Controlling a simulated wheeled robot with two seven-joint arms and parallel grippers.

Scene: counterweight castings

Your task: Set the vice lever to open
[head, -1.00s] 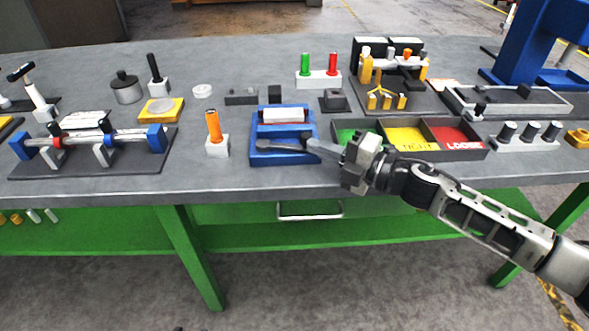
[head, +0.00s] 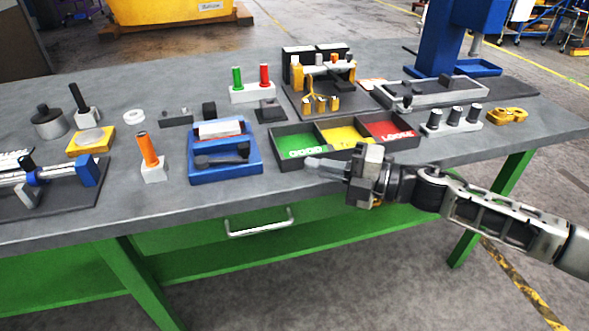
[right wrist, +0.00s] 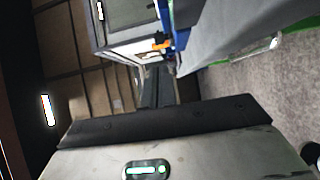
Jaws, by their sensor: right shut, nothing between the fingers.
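The vice is a blue block (head: 226,172) with a pale roller-like piece (head: 221,128) between its blue parts, near the front edge of the bench. Its dark lever (head: 222,159) lies across the front face, roughly level, with its knobbed end at the right. My right gripper (head: 312,163) is shut and empty. Its fingertips point left, to the right of the vice and apart from it, in front of the sorting tray. The right wrist view does not show the vice clearly. My left gripper is in neither view.
A three-part tray (head: 290,157) with green, yellow and red compartments stands right of the vice, behind my right fingers. An orange-handled tool in a white block (head: 153,172) stands to its left. The bench strip in front of the vice (head: 215,200) is clear.

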